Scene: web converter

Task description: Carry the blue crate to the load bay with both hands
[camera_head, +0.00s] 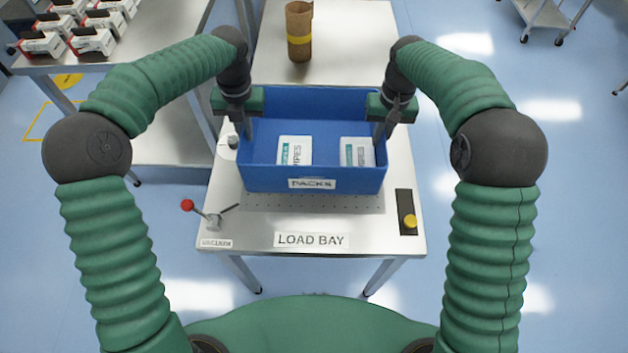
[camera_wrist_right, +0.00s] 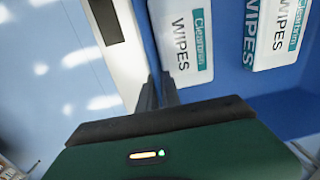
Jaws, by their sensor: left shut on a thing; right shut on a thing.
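The blue crate (camera_head: 262,178), labelled PACKS, is over the load bay table (camera_head: 375,238), behind its LOAD BAY label (camera_head: 311,240). I cannot tell whether its base touches the tabletop. Two white wipes packs (camera_head: 294,151) (camera_head: 357,152) lie inside the crate. My left gripper (camera_head: 246,136) is shut on the crate's left side wall. My right gripper (camera_head: 381,132) is shut on the right side wall. In the right wrist view, my right gripper's fingers (camera_wrist_right: 160,92) straddle the crate wall, and the packs (camera_wrist_right: 185,40) show beside them.
A red-knobbed lever (camera_head: 188,205) stands at the table's front left, near a VACUUM label. A black panel with a yellow knob (camera_head: 409,221) is at the right. A brown cylinder (camera_head: 299,30) stands behind the crate. A side table at left holds several boxes (camera_head: 92,40).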

